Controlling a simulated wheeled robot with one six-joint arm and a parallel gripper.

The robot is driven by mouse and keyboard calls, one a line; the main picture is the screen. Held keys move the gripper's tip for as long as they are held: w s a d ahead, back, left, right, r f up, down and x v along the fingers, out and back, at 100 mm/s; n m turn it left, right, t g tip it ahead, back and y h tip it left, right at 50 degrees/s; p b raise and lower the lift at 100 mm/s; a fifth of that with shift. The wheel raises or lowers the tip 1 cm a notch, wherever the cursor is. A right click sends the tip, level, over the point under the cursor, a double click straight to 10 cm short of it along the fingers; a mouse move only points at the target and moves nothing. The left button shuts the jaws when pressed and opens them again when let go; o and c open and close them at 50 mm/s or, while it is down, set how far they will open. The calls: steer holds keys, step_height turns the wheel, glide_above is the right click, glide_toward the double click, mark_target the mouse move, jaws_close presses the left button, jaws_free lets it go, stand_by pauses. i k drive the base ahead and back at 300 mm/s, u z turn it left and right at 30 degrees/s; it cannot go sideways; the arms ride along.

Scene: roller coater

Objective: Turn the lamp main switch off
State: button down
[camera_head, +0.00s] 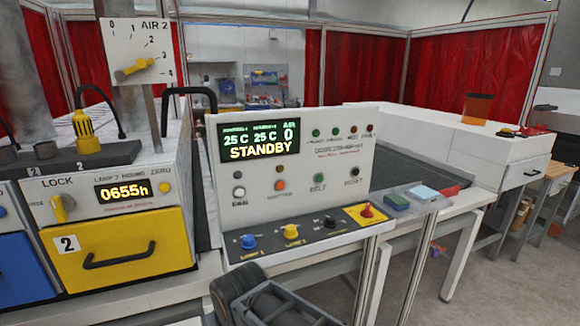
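The control panel (300,180) stands in the middle, its display reading STANDBY. On its sloping lower strip are a blue knob (249,242), a yellow knob (291,231) and a black knob (330,221). A red switch (367,210) stands upright on a yellow plate at the strip's right end. The small labels there are hard to read, so I cannot tell for sure which one is the lamp main switch. My gripper (280,305) is dark and partly cut off at the bottom edge, in front of and below the strip. Its fingertips do not show clearly.
A yellow drawer (120,248) with a black handle and a LOCK knob (62,208) is at left. An AIR 2 dial (136,68) hangs above. A white cabinet (450,145) stands behind right; floor at far right is open.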

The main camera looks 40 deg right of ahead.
mark_target(366, 213)
steer(key=z, duration=0.8)
